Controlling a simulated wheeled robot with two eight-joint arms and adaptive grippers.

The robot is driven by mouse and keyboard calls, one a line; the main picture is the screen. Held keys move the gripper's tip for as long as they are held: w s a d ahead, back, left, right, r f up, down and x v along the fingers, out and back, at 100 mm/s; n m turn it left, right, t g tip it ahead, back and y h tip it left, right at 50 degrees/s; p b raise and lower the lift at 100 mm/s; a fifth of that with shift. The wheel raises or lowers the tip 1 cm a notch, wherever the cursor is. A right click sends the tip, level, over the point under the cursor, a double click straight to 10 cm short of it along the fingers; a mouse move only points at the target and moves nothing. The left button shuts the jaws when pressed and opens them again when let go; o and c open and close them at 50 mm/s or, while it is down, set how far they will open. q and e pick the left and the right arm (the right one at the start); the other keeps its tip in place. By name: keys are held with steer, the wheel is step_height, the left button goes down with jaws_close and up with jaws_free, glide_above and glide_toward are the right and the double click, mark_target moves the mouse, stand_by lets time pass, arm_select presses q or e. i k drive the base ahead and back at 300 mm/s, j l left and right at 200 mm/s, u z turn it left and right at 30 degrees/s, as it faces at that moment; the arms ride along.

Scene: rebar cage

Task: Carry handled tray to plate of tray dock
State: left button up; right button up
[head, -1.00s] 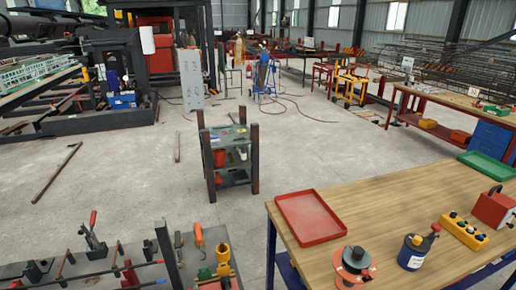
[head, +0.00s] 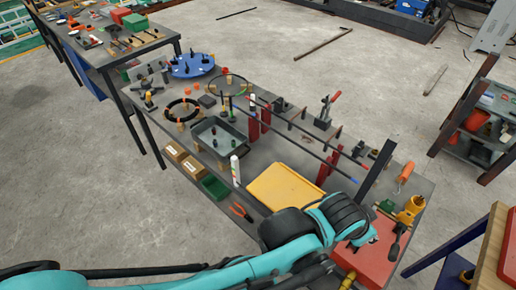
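A grey tray with raised walls (head: 236,153) stands on the dark workbench near its middle, with a few small dark items in it. I take it for the handled tray; its handles are not clear at this size. A flat yellow plate (head: 285,188) lies on the bench to the right of the tray, nearer its front edge. It may be the plate of the tray dock, but I cannot be sure. The tray and the yellow plate are apart. My teal arm crosses the bottom of the view in front of the bench.
A white tube (head: 235,172) stands between the tray and the yellow plate. Long dark bars on red stands (head: 254,127) run behind them. A black ring (head: 183,111) and a blue disc (head: 191,66) lie farther left. A red box (head: 368,260) sits at the right end.

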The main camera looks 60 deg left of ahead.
mark_target(288, 195)
steer(key=u, duration=2.6)
steer(key=j+z, duration=0.15)
steer(key=z, duration=0.25)
steer(key=i+j+z, duration=0.1)
steer(key=j+z, duration=0.15)
steer(key=z, duration=0.15)
steer(key=j+z, duration=0.15)
steer(key=z, duration=0.25)
steer(key=j+z, duration=0.2)
steer(key=j, duration=0.55)
steer(key=j+z, duration=0.2)
steer(key=j, duration=0.55)
steer(key=k+j+z, duration=0.2)
steer(key=j, duration=0.55)
steer(key=i+j, duration=0.1)
steer(key=j, duration=0.45)
steer(key=i, duration=0.05)
